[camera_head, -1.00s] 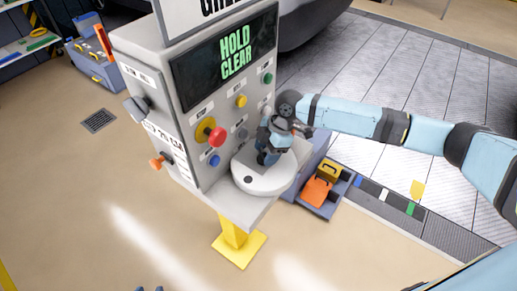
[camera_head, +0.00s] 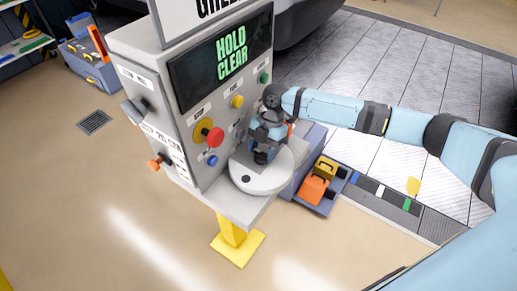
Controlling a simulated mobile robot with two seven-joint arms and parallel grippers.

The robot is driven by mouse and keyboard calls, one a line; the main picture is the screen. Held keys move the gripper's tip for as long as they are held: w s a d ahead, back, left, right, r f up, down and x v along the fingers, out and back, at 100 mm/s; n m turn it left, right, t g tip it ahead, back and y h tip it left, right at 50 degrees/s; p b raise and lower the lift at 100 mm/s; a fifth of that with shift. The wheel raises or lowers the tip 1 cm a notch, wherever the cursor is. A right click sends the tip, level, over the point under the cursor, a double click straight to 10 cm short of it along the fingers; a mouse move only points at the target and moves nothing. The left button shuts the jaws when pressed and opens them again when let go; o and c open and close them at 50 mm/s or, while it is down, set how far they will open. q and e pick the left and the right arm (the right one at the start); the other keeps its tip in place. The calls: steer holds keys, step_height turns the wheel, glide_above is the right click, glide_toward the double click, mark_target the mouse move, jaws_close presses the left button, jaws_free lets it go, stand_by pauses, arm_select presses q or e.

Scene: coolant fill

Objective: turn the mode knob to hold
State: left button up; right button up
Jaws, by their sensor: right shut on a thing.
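A grey control console (camera_head: 205,175) stands left of centre, with a dark screen (camera_head: 222,52) reading "HOLD CLEAR" in green. A round white plate (camera_head: 255,181) with a dark dot near its front edge lies on the console's lower shelf. My right gripper (camera_head: 261,157) points down over the middle of this plate and is shut on what seems to be the mode knob. The gripper hides that knob, so its pointing direction cannot be told. My left gripper is not in view.
A red button on a yellow base (camera_head: 212,135) and small coloured buttons are on the console face, left of my gripper. An orange-tipped lever (camera_head: 160,162) sticks out on the left side.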

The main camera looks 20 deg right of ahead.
stand_by(0.3)
steer(key=o, duration=1.3)
steer(key=shift+r, duration=0.1)
steer(key=b+v, duration=0.2)
steer(key=v, duration=1.1)
steer(key=shift+r, duration=0.4)
